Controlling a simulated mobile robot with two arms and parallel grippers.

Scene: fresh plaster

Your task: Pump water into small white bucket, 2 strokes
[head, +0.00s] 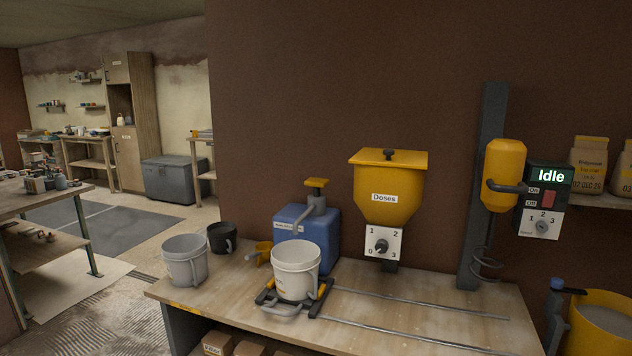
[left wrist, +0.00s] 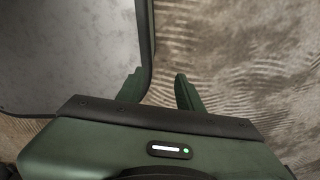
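The small white bucket (head: 296,270) stands upright on a dark sliding carriage (head: 318,303) at the front of the workbench. Behind it is a blue water container (head: 326,231) with a grey pump spout and a yellow pump head (head: 317,184) on top. The spout's end is above the back of the bucket. The inside of the bucket is mostly hidden by its rim. My left gripper (left wrist: 160,92) shows in the left wrist view with its two green fingers apart and nothing between them, over the floor beside a grey surface. My right gripper is in neither view.
A grey bucket (head: 185,260) and a black bucket (head: 222,238) stand left of the white one. A yellow Doses hopper (head: 388,190) with a dial is behind the rails (head: 420,302). A yellow mixer (head: 503,175) with an Idle display (head: 550,176) is at right.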

